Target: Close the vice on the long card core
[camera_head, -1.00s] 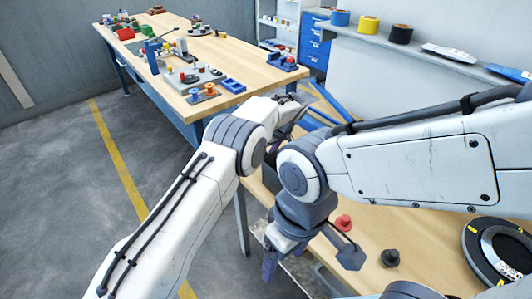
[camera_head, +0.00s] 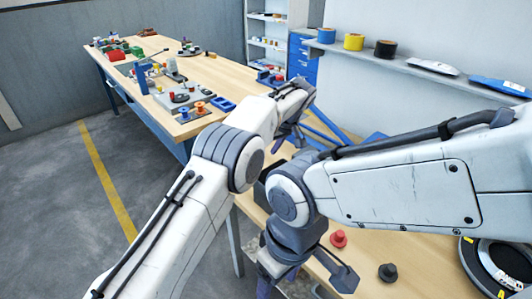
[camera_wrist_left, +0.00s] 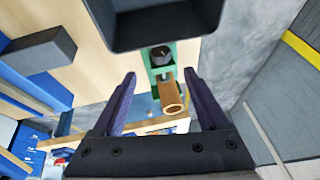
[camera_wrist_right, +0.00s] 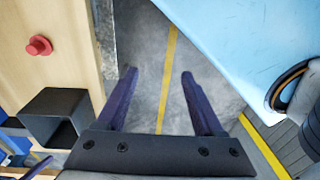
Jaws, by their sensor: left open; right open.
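In the left wrist view, a green vice (camera_wrist_left: 161,75) with a black knob (camera_wrist_left: 161,54) stands at the edge of the wooden bench. A brown hollow card core (camera_wrist_left: 171,97) lies at the vice, its open end facing the camera. I cannot tell how tightly the jaws sit around it. My left gripper (camera_wrist_left: 160,73) is open, with its fingers apart on either side of the vice and core in the picture; no contact shows. My right gripper (camera_wrist_right: 158,73) is open and empty above the floor beside the bench. The head view does not show the vice or core.
A dark open bin (camera_wrist_left: 165,40) is close to the vice. A red knob-like piece (camera_head: 338,239), a black one (camera_head: 388,272) and a dark ring (camera_head: 484,280) lie on the near bench. A second bench (camera_head: 225,75) with several parts stands behind.

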